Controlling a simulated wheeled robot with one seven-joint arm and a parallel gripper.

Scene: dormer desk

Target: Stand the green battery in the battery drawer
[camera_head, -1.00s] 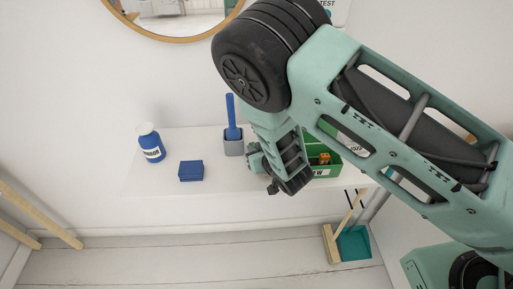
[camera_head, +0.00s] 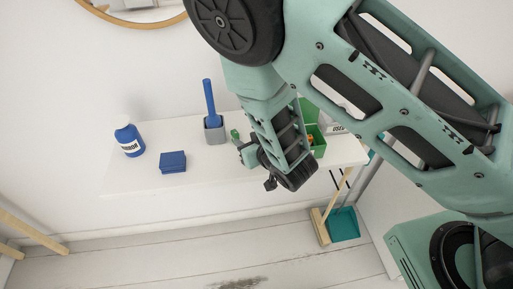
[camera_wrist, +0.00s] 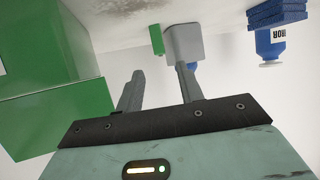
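A small green block, which looks like the green battery (camera_head: 235,134), stands on the white shelf just right of the grey cup. It also shows in the wrist view (camera_wrist: 157,40), beyond and between my fingers. My gripper (camera_head: 243,150) is open and empty, close to the battery but apart from it. Both fingers of my gripper (camera_wrist: 158,76) show in the wrist view with a clear gap. The green battery drawer (camera_head: 319,146) is at the shelf's right side, partly hidden by my arm, with something orange inside. Large green walls of it fill the left of the wrist view (camera_wrist: 62,115).
A blue box (camera_head: 173,161) and blue bottle (camera_head: 129,140) stand farther left on the white shelf (camera_head: 140,186). A brush and teal dustpan (camera_head: 344,225) are below right. The shelf's front left is clear.

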